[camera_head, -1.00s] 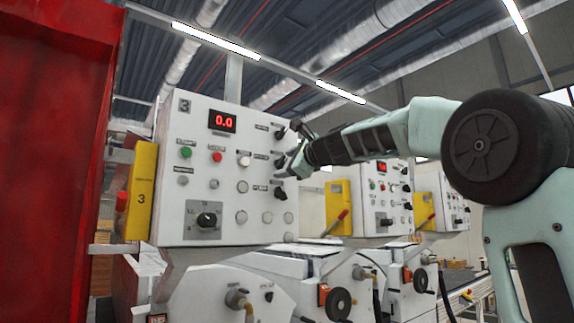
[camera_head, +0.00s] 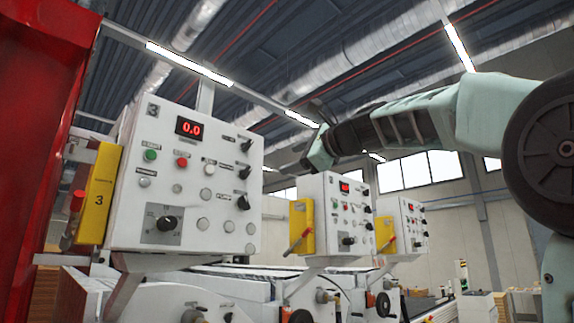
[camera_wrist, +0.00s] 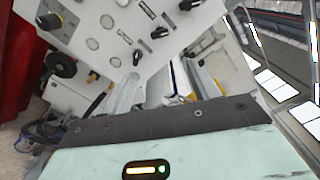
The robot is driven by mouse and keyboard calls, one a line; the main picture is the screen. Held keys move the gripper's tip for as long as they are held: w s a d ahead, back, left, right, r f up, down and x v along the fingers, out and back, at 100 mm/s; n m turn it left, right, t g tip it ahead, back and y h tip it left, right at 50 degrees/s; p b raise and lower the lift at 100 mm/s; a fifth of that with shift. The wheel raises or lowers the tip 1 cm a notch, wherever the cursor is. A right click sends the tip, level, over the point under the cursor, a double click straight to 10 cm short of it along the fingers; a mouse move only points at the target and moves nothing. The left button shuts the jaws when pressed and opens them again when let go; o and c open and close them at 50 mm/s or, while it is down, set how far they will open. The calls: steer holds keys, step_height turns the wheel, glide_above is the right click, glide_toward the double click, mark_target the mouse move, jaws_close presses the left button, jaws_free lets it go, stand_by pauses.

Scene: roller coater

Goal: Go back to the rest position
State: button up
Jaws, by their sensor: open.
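My arm reaches in from the right in the head view. Its end with my gripper (camera_head: 316,152) is raised in the air to the right of the nearest control panel (camera_head: 190,190), apart from it. My gripper is open and I see nothing held; its fingers are hard to make out. The panel is white, marked 3, with a red 0.0 display (camera_head: 189,128), buttons and dark knobs. In the wrist view the panel (camera_wrist: 110,30) is tilted at the upper left, above my pale green wrist housing.
A red structure (camera_head: 40,110) stands at the left edge. A yellow box (camera_head: 98,195) hangs beside the near panel. Two more panels (camera_head: 340,215) (camera_head: 408,230) stand behind to the right. White machine bodies are below. Open air lies above the far panels.

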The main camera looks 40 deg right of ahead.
stand_by(0.5)
steer(key=w+a+f+n+g+y, duration=0.2)
steer(key=w+a+f+n+g, duration=0.15)
steer(key=a+f, duration=0.4)
steer(key=w+a+f+n+g+y, duration=0.1)
steer(key=w+a+f+n+g, duration=0.25)
steer(key=f, duration=0.75)
steer(key=s+a+f+n+g+y, duration=0.1)
steer(key=s+a+f+n, duration=0.15)
steer(key=a+f, duration=0.4)
steer(key=s+a+f+n+g, duration=0.1)
steer(key=a+f+n+g, duration=0.1)
steer(key=a+f+n, duration=0.45)
steer(key=s+a+f+n+g+h, duration=0.1)
steer(key=s+a+f+n+g, duration=0.25)
steer(key=s+f, duration=0.45)
steer(key=s+a+f+n+g, duration=0.2)
steer(key=s+a+f+n, duration=0.25)
steer(key=f, duration=0.65)
steer(key=s+d+f+n+g+h, duration=0.2)
steer(key=s+f+n+h, duration=0.1)
steer(key=s+f+n, duration=0.4)
steer(key=s+f, duration=0.3)
steer(key=s, duration=0.3)
steer(key=shift+f+n, duration=0.15)
steer(key=shift+n, duration=0.15)
